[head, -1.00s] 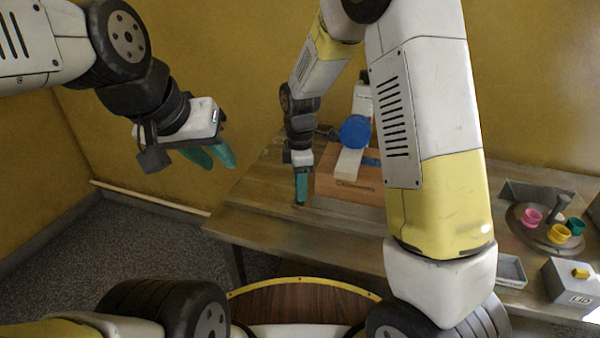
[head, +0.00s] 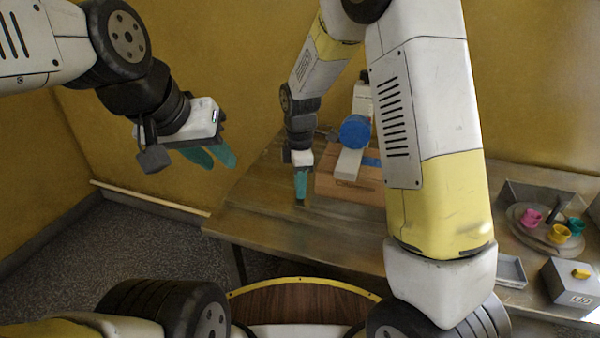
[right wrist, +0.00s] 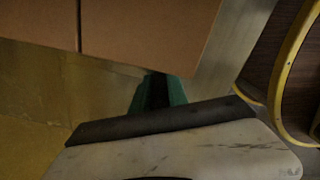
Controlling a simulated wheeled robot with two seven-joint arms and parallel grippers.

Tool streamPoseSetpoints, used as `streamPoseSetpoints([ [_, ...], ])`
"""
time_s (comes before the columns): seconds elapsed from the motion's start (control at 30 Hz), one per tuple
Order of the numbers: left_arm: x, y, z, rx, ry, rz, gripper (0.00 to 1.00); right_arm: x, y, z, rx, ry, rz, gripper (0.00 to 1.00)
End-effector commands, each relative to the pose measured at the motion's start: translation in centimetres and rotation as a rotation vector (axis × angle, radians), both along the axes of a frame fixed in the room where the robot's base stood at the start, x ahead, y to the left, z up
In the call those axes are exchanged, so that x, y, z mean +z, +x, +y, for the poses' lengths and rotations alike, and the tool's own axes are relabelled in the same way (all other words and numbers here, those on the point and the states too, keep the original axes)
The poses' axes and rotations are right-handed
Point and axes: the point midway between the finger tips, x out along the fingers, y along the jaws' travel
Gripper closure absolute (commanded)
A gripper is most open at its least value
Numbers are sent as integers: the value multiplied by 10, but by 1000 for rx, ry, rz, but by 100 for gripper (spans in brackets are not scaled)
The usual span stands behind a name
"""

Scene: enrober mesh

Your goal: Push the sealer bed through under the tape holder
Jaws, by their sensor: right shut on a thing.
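The tape holder (head: 361,100) is a pale upright at the back of the table, with a round blue tape roll (head: 355,131) on it. Below the roll is a brown box-shaped body (head: 338,186), which I take to be the sealer bed, with a white strip (head: 349,163) and a blue strip on top. My right gripper (head: 301,190) points down at its left end, its teal fingers close together. My left gripper (head: 212,158) hangs empty, fingers apart, left of the table.
The wooden table (head: 270,225) is clear in front of and left of the brown body. My right arm hides its right side. At the right are a round tray (head: 525,236) with small coloured cups, a shallow grey tray (head: 511,270) and a grey box with a yellow button (head: 570,285).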

Motion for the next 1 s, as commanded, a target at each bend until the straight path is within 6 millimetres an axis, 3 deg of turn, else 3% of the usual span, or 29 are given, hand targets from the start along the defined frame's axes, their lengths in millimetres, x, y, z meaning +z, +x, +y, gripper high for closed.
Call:
streamPoseSetpoints([
  [0.83,0,0,0,0,0,0,71,1,1,-1,-1,0,-1,100],
  [1.0,0,0,0,0,0,0,71,1,-6,-25,-6,1,0,100],
])
